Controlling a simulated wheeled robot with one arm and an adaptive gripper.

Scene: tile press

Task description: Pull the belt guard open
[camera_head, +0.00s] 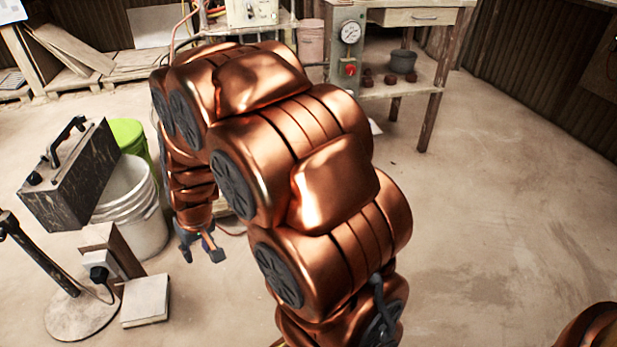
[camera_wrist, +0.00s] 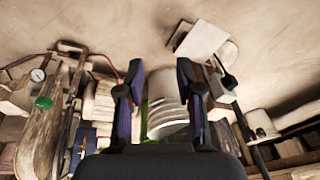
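My gripper (camera_head: 202,252) hangs below my copper-coloured arm, above the floor just right of a white bucket. In the wrist view its two dark fingers (camera_wrist: 160,98) stand wide apart with nothing held between them. I cannot pick out the belt guard for sure in either view. My arm covers the middle of the head view and may hide it. A stand with a round gauge (camera_head: 350,33) and a red button (camera_head: 350,70) is at the back, partly behind my arm.
A white bucket (camera_head: 133,205), a green bucket (camera_head: 128,137) and a dark case (camera_head: 72,178) stand at left. A pale block (camera_head: 146,300) and a round-based stand (camera_head: 80,312) are in front. A wooden table (camera_head: 412,18) is at the back. The floor at right is clear.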

